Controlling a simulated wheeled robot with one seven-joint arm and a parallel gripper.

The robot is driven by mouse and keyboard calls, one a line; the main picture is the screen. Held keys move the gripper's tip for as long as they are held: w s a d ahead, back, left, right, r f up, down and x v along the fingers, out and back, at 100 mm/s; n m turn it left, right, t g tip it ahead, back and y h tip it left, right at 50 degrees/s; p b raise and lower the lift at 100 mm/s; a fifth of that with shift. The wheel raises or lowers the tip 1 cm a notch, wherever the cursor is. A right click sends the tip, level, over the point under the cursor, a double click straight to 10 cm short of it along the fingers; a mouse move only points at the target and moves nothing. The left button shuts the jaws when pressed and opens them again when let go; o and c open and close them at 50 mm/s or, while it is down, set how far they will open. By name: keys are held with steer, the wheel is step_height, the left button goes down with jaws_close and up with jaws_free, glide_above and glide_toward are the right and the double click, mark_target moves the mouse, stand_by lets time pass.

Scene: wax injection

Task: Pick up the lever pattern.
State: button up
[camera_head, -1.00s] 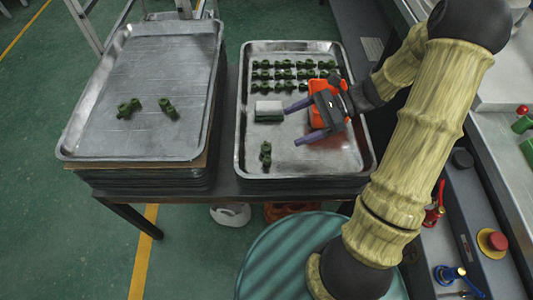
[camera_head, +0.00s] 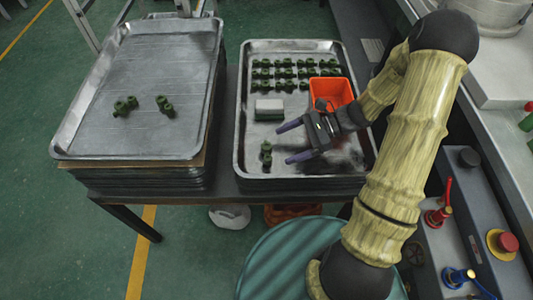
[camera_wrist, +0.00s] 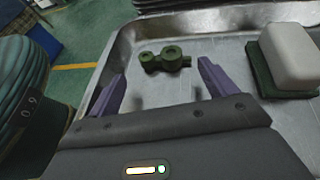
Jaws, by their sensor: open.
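A green lever pattern (camera_head: 266,153) lies alone on the right metal tray (camera_head: 262,184), near its front left. In the wrist view this pattern (camera_wrist: 166,59) lies ahead of my fingertips, between their lines, showing two round ends. My gripper (camera_head: 283,143) is open and empty, its purple fingers pointing left, just right of the pattern. It also shows in the wrist view (camera_wrist: 160,82). Several more green patterns (camera_head: 290,74) stand in rows at the back of the right tray. Two green pieces (camera_head: 165,106) lie on the left tray (camera_head: 150,60).
A white block on a green base (camera_head: 269,109) sits behind the lone pattern; it shows at the right in the wrist view (camera_wrist: 290,57). An orange bin (camera_head: 331,91) stands behind my gripper. The front middle of the right tray is clear. A machine panel (camera_head: 470,220) is at the right.

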mark_target(273, 155)
steer(key=shift+a, duration=0.15)
steer(key=b+x, duration=0.1)
steer(key=x, duration=0.4)
steer(key=shift+f, duration=0.1)
steer(key=shift+c, duration=0.2)
stand_by(0.4)
steer(key=c, duration=1)
